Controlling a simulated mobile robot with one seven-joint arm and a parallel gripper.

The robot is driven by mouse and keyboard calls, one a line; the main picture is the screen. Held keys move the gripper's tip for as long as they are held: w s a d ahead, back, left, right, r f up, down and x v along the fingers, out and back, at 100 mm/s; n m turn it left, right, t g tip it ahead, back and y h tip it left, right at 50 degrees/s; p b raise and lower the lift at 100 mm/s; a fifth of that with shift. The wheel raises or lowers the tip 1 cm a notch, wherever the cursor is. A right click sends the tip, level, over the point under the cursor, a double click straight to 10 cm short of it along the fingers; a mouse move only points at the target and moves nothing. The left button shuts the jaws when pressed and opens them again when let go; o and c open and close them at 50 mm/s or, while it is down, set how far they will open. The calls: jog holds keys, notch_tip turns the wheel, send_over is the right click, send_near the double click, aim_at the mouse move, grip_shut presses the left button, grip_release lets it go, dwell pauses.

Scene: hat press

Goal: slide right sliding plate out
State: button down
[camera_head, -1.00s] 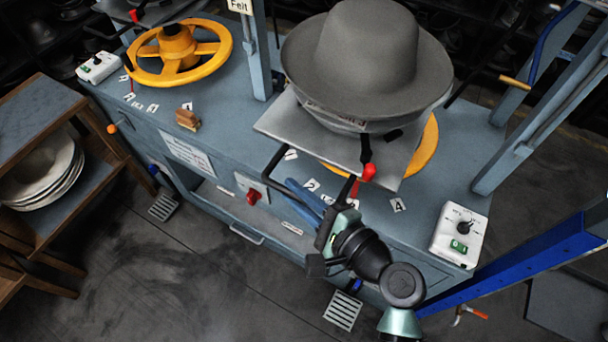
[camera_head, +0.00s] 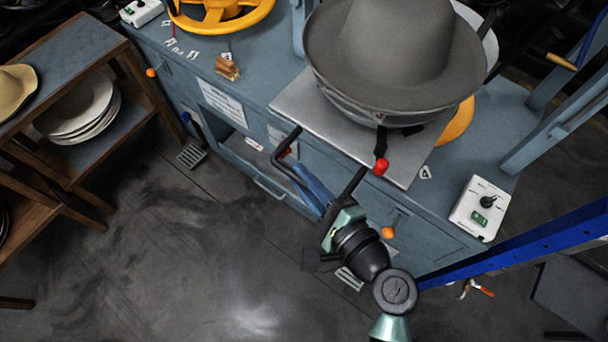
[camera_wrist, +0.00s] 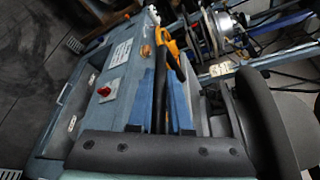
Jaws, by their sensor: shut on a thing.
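The right sliding plate (camera_head: 300,105) is a grey metal sheet. Its front edge reaches past the front edge of the blue bench, and the hat mould with a grey felt hat (camera_head: 385,50) rides on it. My gripper (camera_head: 325,208) is shut on this handle, in front of the bench. The fingers partly hide the grip.
A red-knobbed lever (camera_head: 381,166) stands by the plate's front. A white control box (camera_head: 482,208) sits at the bench's right corner. The blue frame beam (camera_head: 520,244) is close to my arm. A wooden shelf (camera_head: 105,60) stands at left. The floor in front is clear.

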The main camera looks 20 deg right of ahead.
jog(key=c, duration=0.8)
grip_release()
jog(key=shift+s+a, duration=0.15)
jog(key=shift+a, duration=0.05)
jog(key=shift+c, duration=0.2)
jog(key=shift+s+d, duration=0.15)
jog(key=b+v, duration=0.3)
jog(key=v, duration=0.9)
jog(key=shift+s+r+b, duration=0.15)
jog(key=shift+s+b, duration=0.15)
